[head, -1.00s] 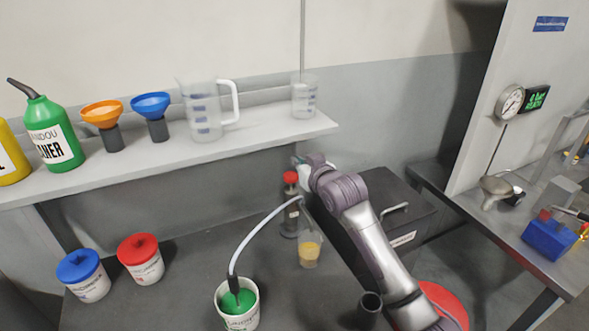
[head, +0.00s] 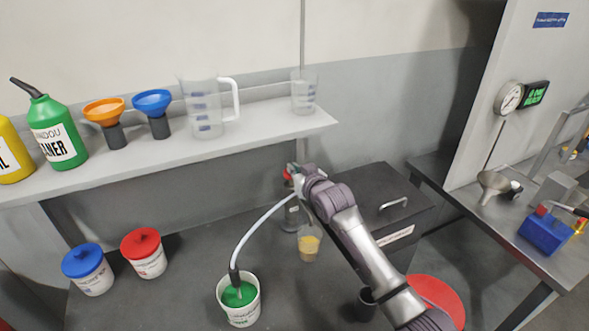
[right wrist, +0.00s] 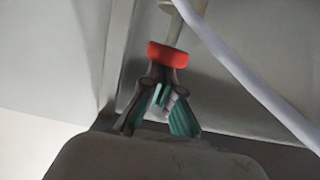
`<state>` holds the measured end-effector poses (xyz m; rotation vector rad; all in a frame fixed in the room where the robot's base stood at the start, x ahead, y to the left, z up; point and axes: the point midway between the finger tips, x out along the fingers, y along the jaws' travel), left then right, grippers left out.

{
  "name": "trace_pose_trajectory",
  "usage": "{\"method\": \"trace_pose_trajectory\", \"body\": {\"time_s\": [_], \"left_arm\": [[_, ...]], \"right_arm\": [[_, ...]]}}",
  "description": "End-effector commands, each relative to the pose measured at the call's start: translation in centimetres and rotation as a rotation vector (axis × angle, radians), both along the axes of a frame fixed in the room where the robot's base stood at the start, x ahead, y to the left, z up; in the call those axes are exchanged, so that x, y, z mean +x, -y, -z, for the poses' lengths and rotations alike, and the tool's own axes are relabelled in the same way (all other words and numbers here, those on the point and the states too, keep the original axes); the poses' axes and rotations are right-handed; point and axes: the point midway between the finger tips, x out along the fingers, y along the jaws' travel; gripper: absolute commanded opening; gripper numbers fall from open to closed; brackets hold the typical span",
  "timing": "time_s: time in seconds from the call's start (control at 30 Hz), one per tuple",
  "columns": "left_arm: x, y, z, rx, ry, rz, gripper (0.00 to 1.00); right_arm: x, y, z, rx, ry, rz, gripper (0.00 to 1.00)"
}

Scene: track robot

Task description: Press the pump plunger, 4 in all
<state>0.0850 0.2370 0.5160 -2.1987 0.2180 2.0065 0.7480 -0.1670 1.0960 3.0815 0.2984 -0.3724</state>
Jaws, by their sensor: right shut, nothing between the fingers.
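The hand pump is a dark grey cylinder (head: 291,217) standing on the dark bench, its red plunger knob (head: 287,175) partly hidden by my right gripper (head: 295,172). In the right wrist view the red knob (right wrist: 167,55) shows just past the tips of my shut, empty right gripper (right wrist: 163,95). I cannot tell if they touch. A white hose (head: 262,222) runs from the pump to a white bucket with a green top (head: 240,295). A clear cup with yellow liquid (head: 308,246) stands beside the pump. My left gripper is not in view.
Blue-lidded (head: 88,270) and red-lidded (head: 144,253) tubs stand at left. A shelf (head: 250,125) with jugs, funnels and bottles runs above and behind. A dark box with a handle (head: 395,210) is right of the pump. A dark cup (head: 365,303) stands near my arm.

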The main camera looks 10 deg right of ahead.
Motion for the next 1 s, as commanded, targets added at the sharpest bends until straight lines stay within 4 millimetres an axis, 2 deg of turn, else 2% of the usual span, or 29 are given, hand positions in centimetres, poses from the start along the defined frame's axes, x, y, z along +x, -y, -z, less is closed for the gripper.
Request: {"method": "trace_pose_trajectory", "body": {"time_s": [0.03,0.1,0.47,0.57,0.67,0.83,0.87,0.9,1.0], "left_arm": [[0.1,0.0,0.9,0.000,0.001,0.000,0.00],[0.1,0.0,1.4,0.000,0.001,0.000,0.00],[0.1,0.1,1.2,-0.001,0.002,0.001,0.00],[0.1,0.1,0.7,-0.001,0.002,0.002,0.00],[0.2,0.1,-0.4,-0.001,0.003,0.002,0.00],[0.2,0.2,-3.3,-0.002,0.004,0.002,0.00],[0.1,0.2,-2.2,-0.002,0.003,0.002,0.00],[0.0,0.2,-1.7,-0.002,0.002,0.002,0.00],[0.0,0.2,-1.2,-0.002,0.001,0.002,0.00]], "right_arm": [[0.0,0.0,1.5,0.000,-0.006,0.000,0.00],[-0.1,0.0,2.6,-0.002,-0.008,0.000,0.00],[-0.1,0.0,2.8,-0.002,-0.012,0.000,0.00],[0.0,0.0,2.3,-0.003,-0.012,0.001,0.00],[0.1,0.1,0.9,-0.002,-0.010,0.001,0.00],[0.7,0.2,-2.8,-0.001,-0.003,0.003,0.00],[0.0,0.3,-1.8,-0.001,-0.004,0.003,0.00],[-0.7,0.5,-1.6,-0.001,-0.003,0.002,0.00],[-2.3,0.8,-2.1,-0.001,0.000,0.002,0.00]]}}
